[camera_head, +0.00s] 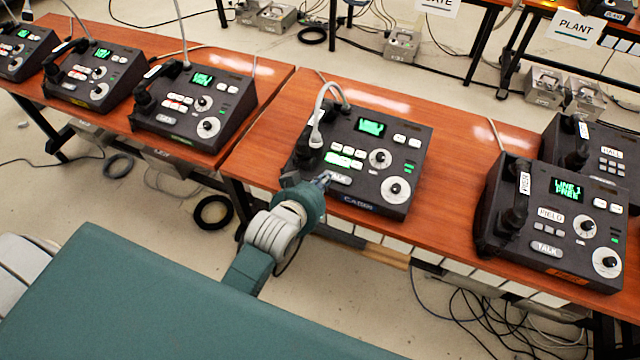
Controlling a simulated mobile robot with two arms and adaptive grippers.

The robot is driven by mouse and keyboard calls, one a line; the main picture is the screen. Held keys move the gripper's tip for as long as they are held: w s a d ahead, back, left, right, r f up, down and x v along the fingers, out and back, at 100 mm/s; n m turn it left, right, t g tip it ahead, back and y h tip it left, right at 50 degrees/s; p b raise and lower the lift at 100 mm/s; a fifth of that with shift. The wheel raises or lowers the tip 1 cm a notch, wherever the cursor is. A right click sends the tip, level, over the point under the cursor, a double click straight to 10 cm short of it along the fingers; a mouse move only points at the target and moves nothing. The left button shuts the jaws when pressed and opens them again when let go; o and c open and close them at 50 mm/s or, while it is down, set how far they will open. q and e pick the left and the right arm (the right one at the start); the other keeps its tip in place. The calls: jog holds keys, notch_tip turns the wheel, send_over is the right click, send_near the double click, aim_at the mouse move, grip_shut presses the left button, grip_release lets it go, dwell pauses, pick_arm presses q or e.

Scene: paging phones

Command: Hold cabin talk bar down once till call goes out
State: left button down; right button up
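My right gripper is out of view.
A field phone (560,222) stands to the right on the same table (451,160). Another phone (195,105) stands on the left table (255,100), with more beyond it. My green body fills the lower left. Cables (485,315) lie on the floor.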

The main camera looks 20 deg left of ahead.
pick_arm(q)
jog(key=v, duration=0.2)
jog(key=shift+s+r, duration=0.2)
dwell(1.2)
